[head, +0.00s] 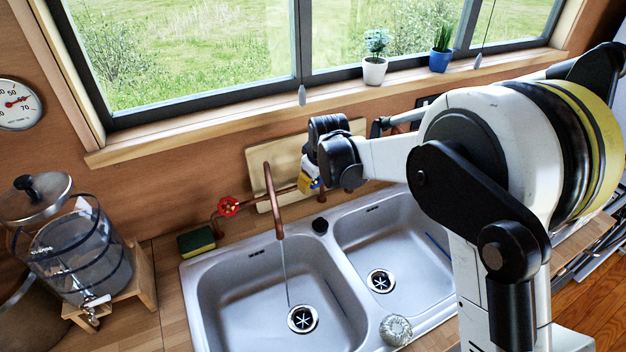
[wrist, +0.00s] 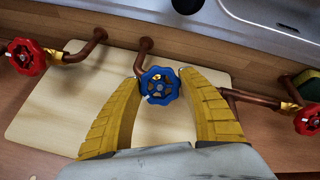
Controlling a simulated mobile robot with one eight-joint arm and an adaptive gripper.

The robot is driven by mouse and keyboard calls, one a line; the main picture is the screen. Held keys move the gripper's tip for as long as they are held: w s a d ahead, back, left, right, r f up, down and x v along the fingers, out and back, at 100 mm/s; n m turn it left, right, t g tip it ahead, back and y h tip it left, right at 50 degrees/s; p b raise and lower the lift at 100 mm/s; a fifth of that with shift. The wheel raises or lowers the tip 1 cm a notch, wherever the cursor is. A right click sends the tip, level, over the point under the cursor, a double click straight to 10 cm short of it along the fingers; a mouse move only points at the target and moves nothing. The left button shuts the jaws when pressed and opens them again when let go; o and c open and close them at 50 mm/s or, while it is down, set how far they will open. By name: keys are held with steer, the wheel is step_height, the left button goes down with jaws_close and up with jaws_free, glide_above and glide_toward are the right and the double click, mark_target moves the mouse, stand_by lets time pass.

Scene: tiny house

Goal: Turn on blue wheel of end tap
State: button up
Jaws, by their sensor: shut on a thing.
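The blue wheel (wrist: 160,86) of the tap sits on a copper pipe, upright and centred in the wrist view. My gripper (wrist: 161,76) has its two yellow fingers on either side of the wheel, shut on its rim. In the head view my gripper (head: 309,183) is behind the sinks, by the copper pipes, and it hides the blue wheel. The copper spout (head: 272,198) rises over the left basin, and a thin stream of water (head: 286,275) falls from it.
A red wheel (head: 229,206) stands left of the spout. The wrist view shows red wheels at left (wrist: 25,57) and right (wrist: 308,121). A wooden board (head: 260,158) leans behind the pipes. A sponge (head: 196,241) and glass dispenser (head: 82,258) lie left of the sink (head: 190,290).

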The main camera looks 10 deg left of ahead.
steer(key=o, duration=1.2)
steer(key=shift+r, duration=0.1)
steer(key=v, duration=1.1)
steer(key=shift+s+r, duration=0.2)
steer(key=shift+r, duration=0.15)
steer(key=shift+d, duration=0.15)
